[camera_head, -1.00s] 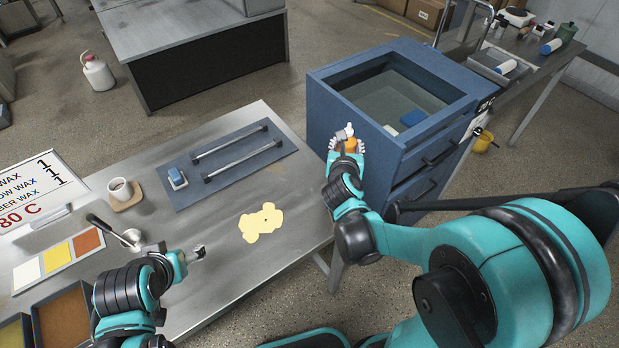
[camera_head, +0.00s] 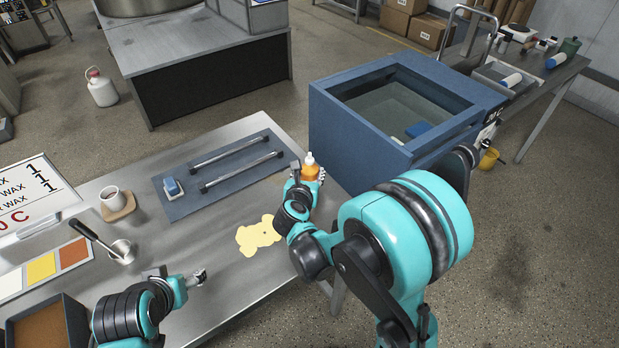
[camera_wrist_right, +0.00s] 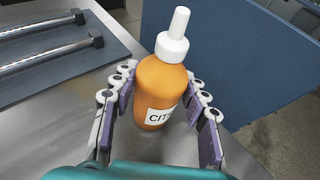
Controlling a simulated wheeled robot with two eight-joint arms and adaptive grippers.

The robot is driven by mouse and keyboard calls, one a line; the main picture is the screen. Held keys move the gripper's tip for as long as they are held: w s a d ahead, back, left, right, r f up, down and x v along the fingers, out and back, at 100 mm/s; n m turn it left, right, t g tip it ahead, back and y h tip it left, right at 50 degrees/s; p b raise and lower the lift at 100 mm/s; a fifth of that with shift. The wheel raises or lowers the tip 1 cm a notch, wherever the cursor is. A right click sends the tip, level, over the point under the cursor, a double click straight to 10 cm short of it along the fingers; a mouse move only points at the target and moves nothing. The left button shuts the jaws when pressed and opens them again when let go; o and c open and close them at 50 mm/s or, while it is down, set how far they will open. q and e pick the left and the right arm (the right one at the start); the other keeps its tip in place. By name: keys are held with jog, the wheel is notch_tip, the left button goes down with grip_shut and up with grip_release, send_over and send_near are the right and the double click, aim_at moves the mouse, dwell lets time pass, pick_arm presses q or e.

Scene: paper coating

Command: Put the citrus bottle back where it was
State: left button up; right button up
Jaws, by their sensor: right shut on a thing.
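The citrus bottle (camera_head: 310,170) is orange with a white nozzle cap. In the right wrist view the bottle (camera_wrist_right: 160,82) stands roughly upright between the fingers, and its white label shows "CIT". My right gripper (camera_head: 306,174) is shut on it at the right end of the steel table (camera_head: 225,285), near the blue plate's right side. In the right wrist view the right gripper's pads (camera_wrist_right: 160,105) flank the bottle. I cannot tell whether its base touches the table. My left gripper (camera_head: 198,277) is over the table's front; its fingers are too small to judge.
A blue plate (camera_head: 190,192) with two metal bars lies on the table. A yellow wax patch (camera_head: 258,236) is in front of it. A blue open-topped cabinet (camera_head: 350,135) stands close behind the right gripper.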

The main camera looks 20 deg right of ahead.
jog(key=shift+f, duration=0.1)
jog(key=shift+f, duration=0.15)
jog(key=o, duration=1.3)
jog(key=shift+o, duration=0.2)
